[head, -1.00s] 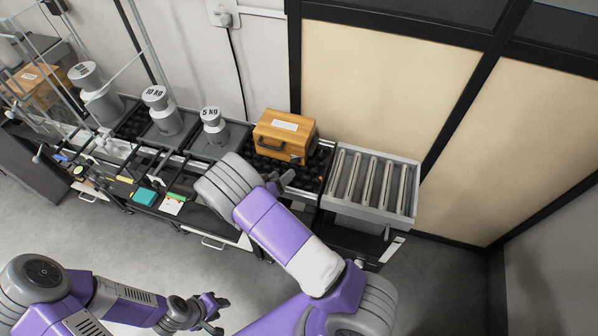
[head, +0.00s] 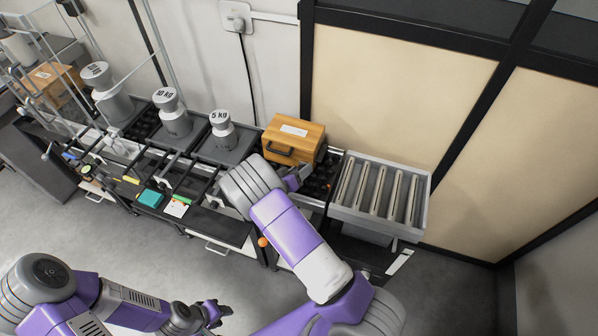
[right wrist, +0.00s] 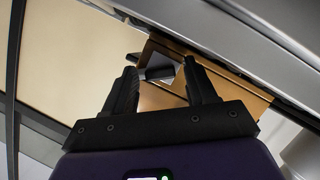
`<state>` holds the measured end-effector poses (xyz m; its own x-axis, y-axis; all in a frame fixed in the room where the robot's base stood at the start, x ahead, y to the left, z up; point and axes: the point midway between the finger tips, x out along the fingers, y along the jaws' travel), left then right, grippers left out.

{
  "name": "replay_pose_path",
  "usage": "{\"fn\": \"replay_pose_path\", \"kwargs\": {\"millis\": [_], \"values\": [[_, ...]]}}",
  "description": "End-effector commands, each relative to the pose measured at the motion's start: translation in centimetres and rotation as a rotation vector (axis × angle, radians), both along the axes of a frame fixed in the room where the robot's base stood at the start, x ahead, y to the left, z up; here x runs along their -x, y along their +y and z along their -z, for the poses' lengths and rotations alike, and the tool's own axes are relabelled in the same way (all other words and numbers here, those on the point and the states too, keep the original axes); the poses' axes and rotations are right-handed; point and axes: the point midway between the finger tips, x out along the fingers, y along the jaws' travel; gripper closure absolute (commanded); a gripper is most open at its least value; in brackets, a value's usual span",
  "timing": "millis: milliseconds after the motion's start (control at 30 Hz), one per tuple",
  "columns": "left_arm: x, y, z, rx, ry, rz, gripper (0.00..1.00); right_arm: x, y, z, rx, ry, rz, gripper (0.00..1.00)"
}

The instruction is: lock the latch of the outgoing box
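The wooden box (head: 293,140) with a dark handle and a white label stands closed on the black roller section, at the right end of the weights. My right gripper (head: 305,172) is at the box's lower right front corner, partly hidden by my arm. In the right wrist view the right gripper (right wrist: 165,85) is open, with the wooden box (right wrist: 170,95) beyond and between its fingers. A grey metal piece, possibly the latch (right wrist: 158,73), shows between the fingertips; whether it is locked I cannot tell. My left gripper (head: 212,313) is low in the head view, apparently open and empty.
A grey roller tray (head: 425,205) is right of the box. The 5 kg weight (head: 222,130) and 10 kg weight (head: 172,115) stand to its left. Another brown box (head: 58,88) is at far left. An orange ball-like spot (head: 262,242) shows beside my arm. The floor in front is clear.

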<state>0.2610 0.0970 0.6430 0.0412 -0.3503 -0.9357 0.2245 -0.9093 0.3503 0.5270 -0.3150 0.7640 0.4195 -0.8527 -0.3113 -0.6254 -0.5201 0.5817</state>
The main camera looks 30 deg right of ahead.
Motion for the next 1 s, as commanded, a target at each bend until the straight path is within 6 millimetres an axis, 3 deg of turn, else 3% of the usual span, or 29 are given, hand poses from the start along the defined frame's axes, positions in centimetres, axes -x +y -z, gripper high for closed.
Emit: {"fn": "replay_pose_path", "kwargs": {"millis": [33, 300, 900, 933, 1000], "values": [[0.0, 0.0, 0.0, 0.000, 0.000, 0.000, 0.62, 0.0, 0.0, 0.0, 0.000, 0.000, 0.000, 0.52], [0.0, 0.0, 0.0, 0.000, 0.000, 0.000, 0.62, 0.0, 0.0, 0.0, 0.000, 0.000, 0.000, 0.93], [0.0, 0.0, -1.0, 0.000, 0.000, 0.000, 0.62, 0.0, 0.1, 0.1, 0.080, 0.097, 0.000, 0.94], [0.0, 0.0, -1.0, 0.000, 0.000, 0.000, 0.62, 0.0, 0.1, 0.1, 0.080, 0.097, 0.000, 0.63], [0.0, 0.0, -1.0, 0.000, 0.000, 0.000, 0.62, 0.0, 0.1, 0.1, 0.080, 0.096, 0.000, 0.52]]}}
